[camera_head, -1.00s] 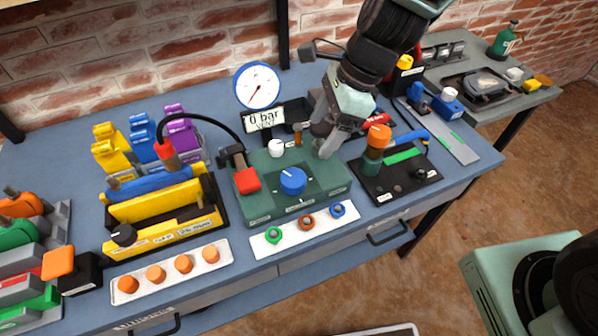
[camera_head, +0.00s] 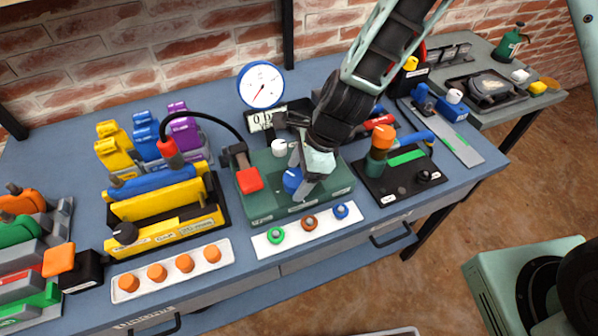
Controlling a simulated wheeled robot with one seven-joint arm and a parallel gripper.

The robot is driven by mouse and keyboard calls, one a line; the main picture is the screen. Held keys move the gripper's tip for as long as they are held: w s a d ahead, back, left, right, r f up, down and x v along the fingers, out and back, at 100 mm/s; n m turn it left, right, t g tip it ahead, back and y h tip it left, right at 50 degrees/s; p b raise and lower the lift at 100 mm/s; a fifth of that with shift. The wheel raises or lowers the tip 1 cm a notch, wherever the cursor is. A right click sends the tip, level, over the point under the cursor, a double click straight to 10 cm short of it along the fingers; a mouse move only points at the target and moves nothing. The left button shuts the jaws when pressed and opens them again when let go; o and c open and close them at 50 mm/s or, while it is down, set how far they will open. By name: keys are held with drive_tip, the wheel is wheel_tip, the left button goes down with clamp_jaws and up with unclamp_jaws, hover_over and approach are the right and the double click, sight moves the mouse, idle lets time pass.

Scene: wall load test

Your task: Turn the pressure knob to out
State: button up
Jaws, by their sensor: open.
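The blue pressure knob (camera_head: 291,181) sits on top of the green box (camera_head: 262,209) on the bench. My gripper (camera_head: 302,188) is open and down at the knob, its fingers by the knob's right side. The fingers hide part of the knob and its dial marks, so I cannot tell its setting or whether they touch it. The gauge (camera_head: 261,85) behind the box has a white face and a red needle. The display (camera_head: 262,120) below it is partly hidden by my arm.
A white knob (camera_head: 279,147) and a red block (camera_head: 249,180) with a black hose stand on the box. A strip with coloured rings (camera_head: 310,223) lies in front. A black base with an orange-capped green post (camera_head: 379,150) stands to the right. A yellow-black holder (camera_head: 165,216) stands left.

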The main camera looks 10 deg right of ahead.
drive_tip(key=shift+c, duration=0.3)
drive_tip(key=c, duration=0.9)
